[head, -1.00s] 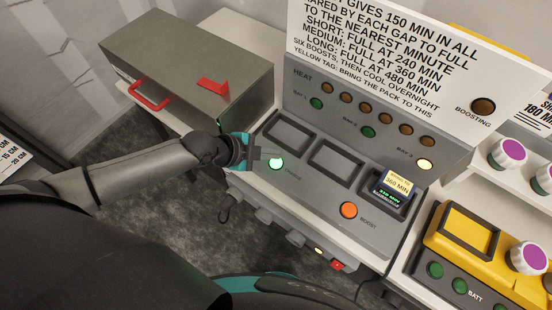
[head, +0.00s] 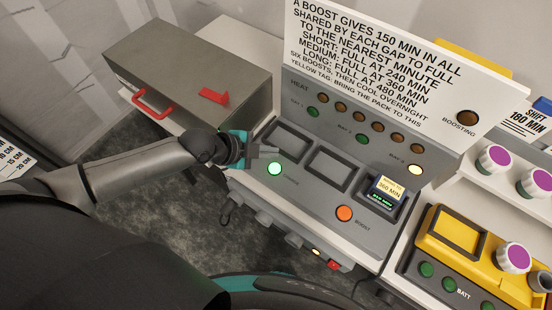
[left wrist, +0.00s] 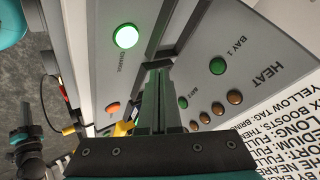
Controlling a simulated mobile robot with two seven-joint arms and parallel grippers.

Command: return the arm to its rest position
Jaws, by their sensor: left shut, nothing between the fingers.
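My left gripper (head: 262,150) is shut and empty, at the left end of the grey charger (head: 316,212). In the head view it shows just above the lit green charge button (head: 275,169), near the empty left bay. In the left wrist view its closed fingers (left wrist: 158,80) point over the panel, with the lit green button (left wrist: 125,37) to their left. I cannot tell whether the fingertips touch the panel. My left arm reaches in from the left.
A battery pack (head: 386,189) labelled 360 MIN sits in the right bay; the other two bays are empty. A grey metal box (head: 185,72) with a red handle stands behind my left arm. An orange boost button (head: 344,213) and a yellow unit (head: 465,262) lie to the right.

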